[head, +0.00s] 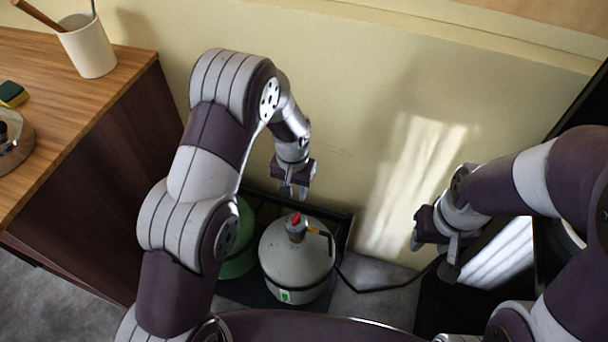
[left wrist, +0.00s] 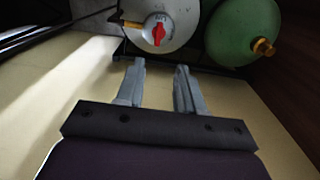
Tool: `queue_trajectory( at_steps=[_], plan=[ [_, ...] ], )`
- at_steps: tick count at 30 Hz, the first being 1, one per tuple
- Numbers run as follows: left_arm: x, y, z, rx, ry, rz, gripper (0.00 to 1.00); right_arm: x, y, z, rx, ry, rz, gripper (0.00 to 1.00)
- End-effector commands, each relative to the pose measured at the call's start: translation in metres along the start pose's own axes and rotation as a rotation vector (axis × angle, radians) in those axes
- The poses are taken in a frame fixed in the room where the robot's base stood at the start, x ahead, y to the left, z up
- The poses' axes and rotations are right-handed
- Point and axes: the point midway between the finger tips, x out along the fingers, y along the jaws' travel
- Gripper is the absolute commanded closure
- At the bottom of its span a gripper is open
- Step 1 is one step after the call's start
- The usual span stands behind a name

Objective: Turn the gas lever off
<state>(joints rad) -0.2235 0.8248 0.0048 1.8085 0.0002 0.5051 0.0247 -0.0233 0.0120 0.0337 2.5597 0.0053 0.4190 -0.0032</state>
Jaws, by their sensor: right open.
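The gas lever (head: 296,219) is a small red handle on top of the grey gas cylinder (head: 290,262). In the left wrist view the red lever (left wrist: 158,33) sits on the cylinder's valve, beyond my fingertips. My left gripper (head: 293,193) is above and just behind the lever, apart from it. In the left wrist view its two fingers (left wrist: 160,66) are spread with nothing between them. My right gripper (head: 432,250) is open and empty, well to the right of the cylinder.
A green cylinder (head: 240,250) stands left of the grey one, partly hidden by my left arm. A black hose (head: 375,291) runs right from the valve. A wooden counter (head: 100,105) with a cup (head: 87,47) is at left. The yellow wall (head: 350,100) is close behind.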

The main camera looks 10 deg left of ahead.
Motion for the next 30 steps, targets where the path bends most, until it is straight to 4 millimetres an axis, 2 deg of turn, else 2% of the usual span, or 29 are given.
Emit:
queue_trajectory(
  at_steps=[2, 5, 12, 16, 21, 30],
  plan=[
    [0.004, 0.0, -0.003, -0.002, 0.005, 0.0, 0.63, 0.002, 0.0, 0.001, 0.0, 0.0, 0.0, 0.57],
    [0.022, 0.0, -0.001, -0.006, -0.003, 0.0, 0.63, 0.004, 0.0, 0.001, 0.0, 0.0, 0.0, 0.57],
    [0.086, 0.0, -0.001, -0.006, -0.002, 0.0, 0.63, 0.009, 0.0, 0.001, 0.0, 0.001, 0.0, 0.57],
    [0.109, 0.0, -0.002, -0.006, 0.0, 0.0, 0.63, 0.01, 0.0, 0.001, 0.0, 0.001, 0.0, 0.57],
    [0.123, 0.0, -0.002, -0.006, 0.002, 0.0, 0.63, 0.011, 0.0, 0.001, 0.0, 0.001, 0.0, 0.57],
    [0.125, 0.0, -0.002, -0.006, 0.002, 0.0, 0.63, 0.011, 0.0, 0.001, 0.0, 0.001, 0.0, 0.57]
  ],
)
